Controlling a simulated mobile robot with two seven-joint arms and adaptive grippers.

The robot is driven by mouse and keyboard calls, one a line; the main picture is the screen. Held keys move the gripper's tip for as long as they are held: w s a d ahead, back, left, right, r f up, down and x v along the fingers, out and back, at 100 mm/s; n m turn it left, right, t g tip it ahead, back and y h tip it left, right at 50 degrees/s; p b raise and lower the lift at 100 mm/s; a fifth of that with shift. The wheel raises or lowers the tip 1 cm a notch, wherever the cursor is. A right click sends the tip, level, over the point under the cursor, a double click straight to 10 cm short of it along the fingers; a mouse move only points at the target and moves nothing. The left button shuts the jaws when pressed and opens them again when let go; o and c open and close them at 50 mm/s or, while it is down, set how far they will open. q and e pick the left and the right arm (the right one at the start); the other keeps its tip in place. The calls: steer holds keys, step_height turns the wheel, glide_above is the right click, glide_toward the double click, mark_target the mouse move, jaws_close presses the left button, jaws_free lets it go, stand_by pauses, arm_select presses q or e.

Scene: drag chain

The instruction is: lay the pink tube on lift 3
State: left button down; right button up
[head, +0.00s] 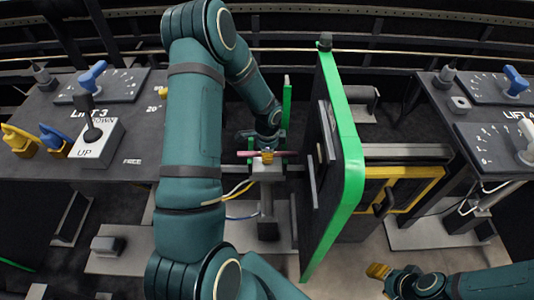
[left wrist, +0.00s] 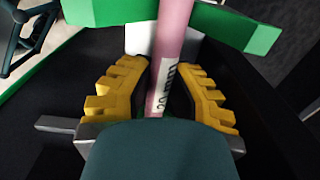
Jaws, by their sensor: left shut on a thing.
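The pink tube (head: 242,153) lies crosswise in the head view, in my left gripper (head: 267,156). In the left wrist view the tube (left wrist: 172,35) runs between the yellow fingers of the left gripper (left wrist: 160,68), which are shut on it. A printed label shows on it. Lift 3 appears to be the post with a pale grey block (head: 268,171) directly below the gripper; contact between tube and lift cannot be told. A white block and green pieces (left wrist: 238,26) show close behind the tube. My right gripper (head: 378,271) is empty, low at the right; its opening is unclear.
The Lift 3 console (head: 135,150) with an UP/DOWN lever box (head: 97,143) stands at the left. A tall green-edged panel (head: 350,150) stands close right of the left gripper. The Lift 4 console (head: 490,150) and a yellow-framed box (head: 405,190) are farther right.

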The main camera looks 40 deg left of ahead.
arm_select(q)
steer(key=c, duration=0.9)
jaws_free()
steer(key=shift+r, duration=0.1)
step_height(320, 180, up, 12)
steer(key=shift+s+d, duration=0.1)
